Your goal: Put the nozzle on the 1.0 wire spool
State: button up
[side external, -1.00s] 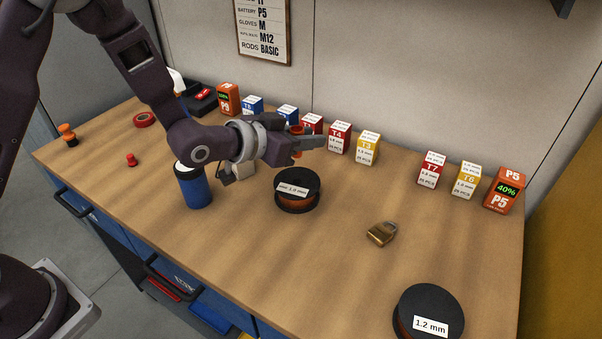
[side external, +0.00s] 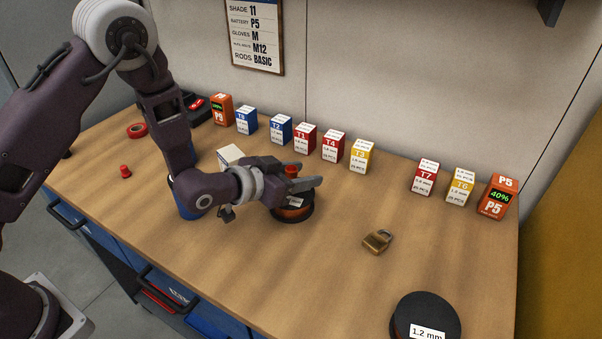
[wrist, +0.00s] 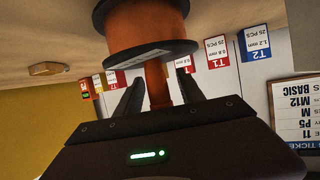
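My gripper (side external: 308,183) is shut on an orange-red nozzle (side external: 291,170), whose top stands above the fingers. In the wrist view, which is upside down, the nozzle (wrist: 156,92) is upright between the two fingers. The 1.0 mm wire spool (side external: 292,213) has copper wire and black flanges and lies flat on the bench. My gripper is over it and hides much of its top. In the wrist view the nozzle's lower end meets the edge of the spool's labelled flange (wrist: 155,52); I cannot tell whether they touch.
A 1.2 mm spool (side external: 425,312) lies at the bench's front right. A brass padlock (side external: 377,242) sits between the spools. Several small labelled boxes stand along the wall, including a yellow T3 box (side external: 361,156). A blue cylinder (side external: 186,205) stands under my arm.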

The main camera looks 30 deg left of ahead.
jog(key=shift+r, duration=0.15)
jog(key=v, duration=0.7)
jog(key=shift+s+a+r, duration=0.1)
jog(key=shift+s, duration=0.15)
jog(key=s+a+r+n+g+y, duration=0.35)
jog(key=s+a+r, duration=0.6)
jog(key=r, duration=0.35)
jog(key=s+a+r+g, duration=0.1)
jog(key=s+r+g, duration=0.1)
jog(key=s, duration=1.7)
jog(key=shift+a+g+y, duration=0.3)
jog(key=shift+g+y, duration=0.05)
jog(key=shift+g, duration=0.5)
